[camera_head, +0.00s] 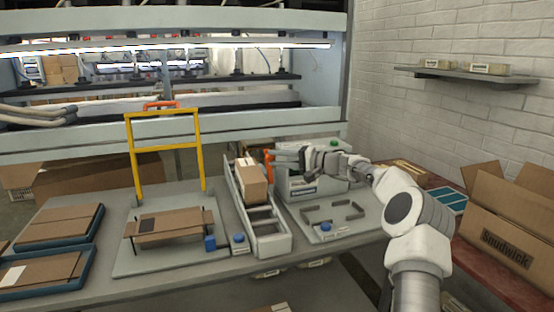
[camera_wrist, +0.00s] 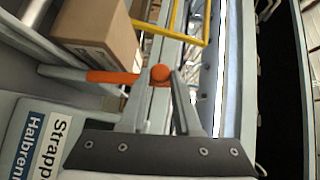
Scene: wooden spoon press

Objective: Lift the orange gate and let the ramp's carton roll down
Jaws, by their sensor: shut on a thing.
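The orange gate (camera_head: 268,160) stands at the upper right side of the grey ramp (camera_head: 276,243). My gripper (camera_head: 279,157) reaches in from the right and is shut on the gate. In the wrist view, my fingers (camera_wrist: 158,82) close around the gate's orange bar (camera_wrist: 112,77) near its round knob. The brown carton (camera_head: 253,187) sits in the upper part of the ramp, between its side rails. The carton (camera_wrist: 98,35) also shows close to the bar in the wrist view. Where the bar meets the carton is partly hidden.
Below the carton the ramp's roller channel is empty. A yellow frame (camera_head: 131,160) stands left over a flat cardboard piece (camera_head: 172,225). Blue trays (camera_head: 60,226) lie at the far left. A labelled machine box (camera_head: 297,188) is right of the ramp. An open carton (camera_head: 510,240) stands far right.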

